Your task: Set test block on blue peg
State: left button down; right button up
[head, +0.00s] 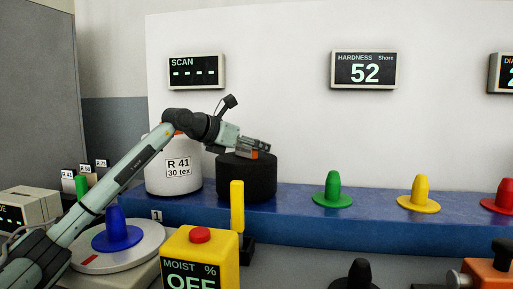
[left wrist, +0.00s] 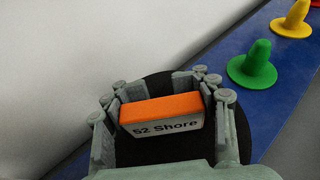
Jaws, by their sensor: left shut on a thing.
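The test block (left wrist: 162,108), with an orange top and a pale side marked "52 Shore", sits between the fingers of my left gripper (left wrist: 160,100), which is shut on it. In the head view the left gripper (head: 258,148) is over the top of a black cylinder (head: 247,182), and a bit of the orange block (head: 254,155) shows. I cannot tell whether the block touches the cylinder. The blue peg (head: 117,232) stands empty on a round white plate (head: 150,247) at the lower left, below my left arm. My right gripper is not in view.
A white drum labelled R 41 (head: 172,178) stands left of the cylinder. Green (head: 333,187), yellow (head: 419,190) and red (head: 503,194) pegs stand on the blue ledge (head: 375,205). A yellow moisture box (head: 212,243) and a yellow upright handle (head: 237,205) are in front.

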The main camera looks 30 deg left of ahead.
pick_arm(q)
jog(key=shift+d+f+b, duration=0.1)
jog(key=shift+f+b, duration=0.1)
jog(key=shift+b, duration=0.15)
jog(key=shift+c, duration=2.3)
grip_release()
jog(key=shift+s+f, duration=0.1)
jog(key=shift+o, duration=0.2)
